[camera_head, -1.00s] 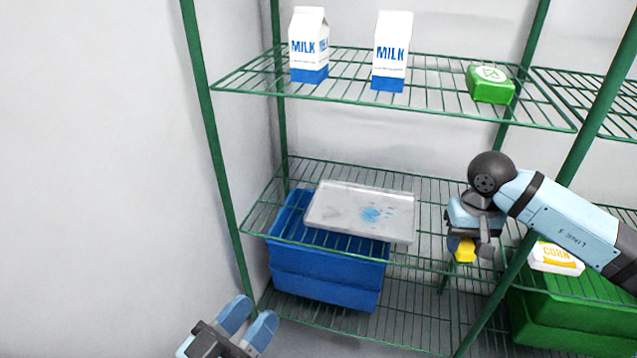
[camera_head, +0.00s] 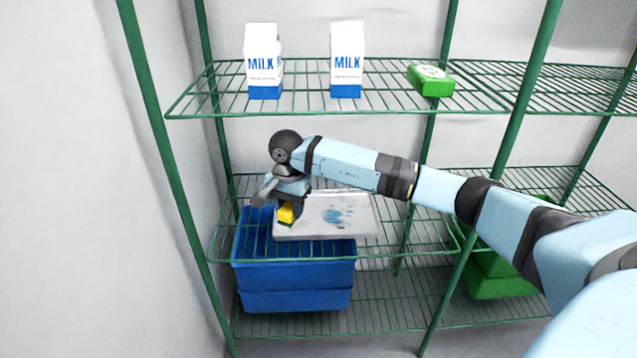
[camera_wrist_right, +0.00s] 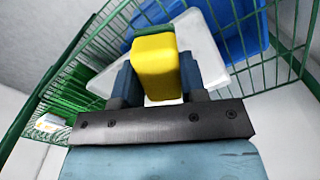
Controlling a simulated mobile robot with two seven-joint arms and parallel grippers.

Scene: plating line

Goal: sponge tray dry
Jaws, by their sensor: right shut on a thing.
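The grey tray (camera_head: 352,226) lies on the middle wire shelf, with blue wet-looking patches (camera_head: 338,215) on its surface. My right gripper (camera_head: 289,205) is shut on a yellow sponge (camera_head: 286,213) and holds it at the left end of the tray. I cannot tell whether the sponge touches the tray. In the right wrist view the sponge (camera_wrist_right: 157,68) sits between both fingers, showing a dark green far end, with the tray (camera_wrist_right: 205,48) beyond it. My left gripper is out of the head view.
A blue crate (camera_head: 296,275) stands below the tray and a green crate (camera_head: 492,277) at lower right. A green post (camera_head: 500,150) rises behind my right arm.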

